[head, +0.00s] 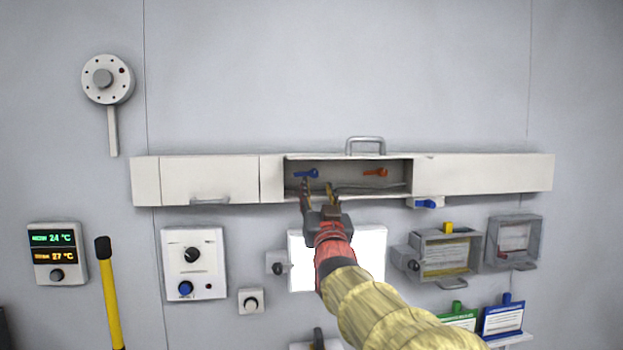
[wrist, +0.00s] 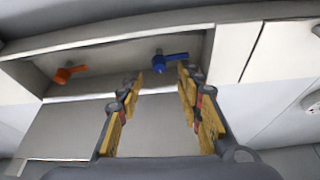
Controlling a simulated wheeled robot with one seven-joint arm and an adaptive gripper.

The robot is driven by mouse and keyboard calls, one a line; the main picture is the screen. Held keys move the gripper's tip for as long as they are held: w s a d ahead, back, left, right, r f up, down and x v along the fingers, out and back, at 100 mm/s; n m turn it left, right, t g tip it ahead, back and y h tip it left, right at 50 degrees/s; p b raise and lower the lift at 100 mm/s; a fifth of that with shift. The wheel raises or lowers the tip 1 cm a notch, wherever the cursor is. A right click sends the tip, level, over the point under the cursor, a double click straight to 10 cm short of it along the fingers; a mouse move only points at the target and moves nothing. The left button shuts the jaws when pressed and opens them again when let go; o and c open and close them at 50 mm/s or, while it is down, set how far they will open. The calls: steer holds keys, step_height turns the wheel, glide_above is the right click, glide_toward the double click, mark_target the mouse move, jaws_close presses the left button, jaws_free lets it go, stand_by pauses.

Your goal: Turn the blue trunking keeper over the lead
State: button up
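The blue trunking keeper (head: 306,173) sits inside the open bay of the wall trunking (head: 480,173), with its handle pointing left in the head view. In the wrist view the blue keeper (wrist: 159,62) shows between and just beyond the fingertips, its handle pointing right toward one finger. My gripper (head: 318,187) is open at the bay's mouth, just below the keeper. Its yellow-padded fingers (wrist: 160,82) hold nothing, and I cannot tell whether one touches the handle. A thin grey line along the bay floor may be the lead; I cannot tell for sure.
An orange keeper (head: 376,173) is in the same bay, to the right. Another blue lever (head: 426,204) sits under the trunking. A raised handle (head: 365,145) tops the bay. A white panel (head: 370,245) and grey boxes (head: 446,254) are below; the wall above is clear.

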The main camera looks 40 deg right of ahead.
mark_target(315, 176)
steer(key=shift+p+x, duration=0.6)
steer(key=shift+x, duration=2.1)
steer(key=shift+c, duration=1.1)
jaws_close()
